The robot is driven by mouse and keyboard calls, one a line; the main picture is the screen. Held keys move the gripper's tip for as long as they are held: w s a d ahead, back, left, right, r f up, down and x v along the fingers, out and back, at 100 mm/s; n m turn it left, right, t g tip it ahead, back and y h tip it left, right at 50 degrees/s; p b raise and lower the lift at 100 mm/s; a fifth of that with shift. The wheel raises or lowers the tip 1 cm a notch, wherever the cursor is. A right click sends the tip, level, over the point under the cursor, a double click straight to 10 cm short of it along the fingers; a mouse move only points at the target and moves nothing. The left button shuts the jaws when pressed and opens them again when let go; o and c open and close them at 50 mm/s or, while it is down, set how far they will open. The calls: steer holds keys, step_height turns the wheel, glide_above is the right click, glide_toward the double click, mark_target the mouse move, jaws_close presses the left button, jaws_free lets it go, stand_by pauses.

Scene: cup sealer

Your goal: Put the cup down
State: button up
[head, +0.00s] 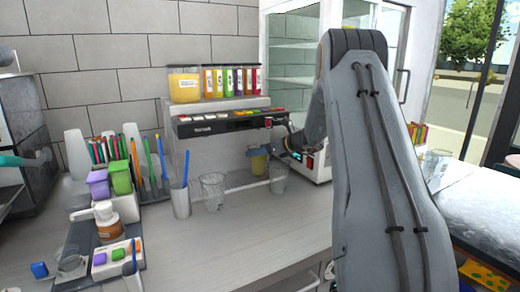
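A small cup with yellow contents (258,161) is in front of the dispenser, just left of my gripper (271,149). My gripper reaches in from the right at the height of this cup's rim. The fingers are small and dark, and I cannot tell whether they are closed on it. I also cannot tell whether the cup's base touches the tray behind. A clear cup (278,178) is just below my gripper, and another clear cup (212,191) stands on the counter to the left.
The dispenser (215,128) carries coloured containers on top, with a wire drip tray (238,181) below. A metal holder (180,201) with a blue stick stands left of the cups. Bottles and small boxes crowd the left. The front counter (230,245) is clear.

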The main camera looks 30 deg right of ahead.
steer(key=shift+f, duration=0.1)
steer(key=o, duration=1.3)
steer(key=shift+o, duration=0.2)
steer(key=b+v, duration=0.2)
steer(key=v, duration=1)
steer(key=shift+b, duration=0.4)
